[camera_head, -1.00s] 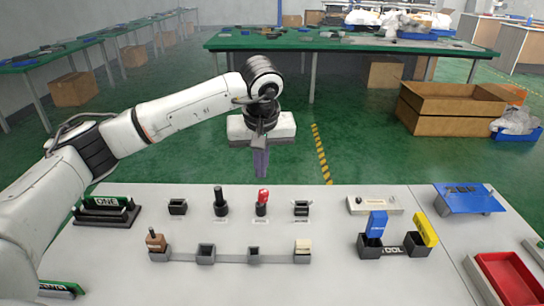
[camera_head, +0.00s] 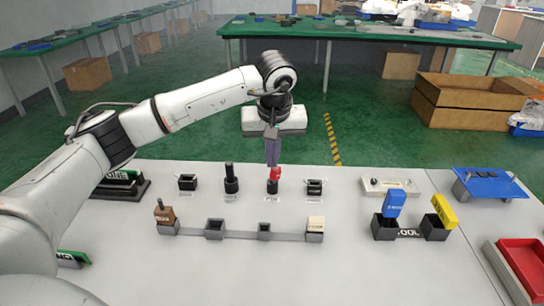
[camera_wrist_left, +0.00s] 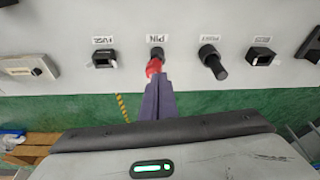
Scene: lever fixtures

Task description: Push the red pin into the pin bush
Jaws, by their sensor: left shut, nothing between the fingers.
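The red pin (camera_head: 275,174) stands in the black pin bush (camera_head: 272,188) on the grey panel's back row. Its red head also shows in the left wrist view (camera_wrist_left: 153,67), in front of the dark bush (camera_wrist_left: 156,53) under a PIN label. My left gripper (camera_head: 273,163) is shut and empty. Its purple fingers come down onto the red head in the head view. In the wrist view the fingertips (camera_wrist_left: 158,80) overlap the head's near edge; I cannot tell whether they touch. How deep the pin sits is unclear. My right gripper is not in view.
A black knob (camera_head: 231,180) stands left of the pin and the FUSE socket (camera_head: 315,187) right of it. A front rail (camera_head: 190,232) carries several holders. Blue and yellow blocks (camera_head: 394,204) stand at the right, with a red tray (camera_head: 525,265) beyond.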

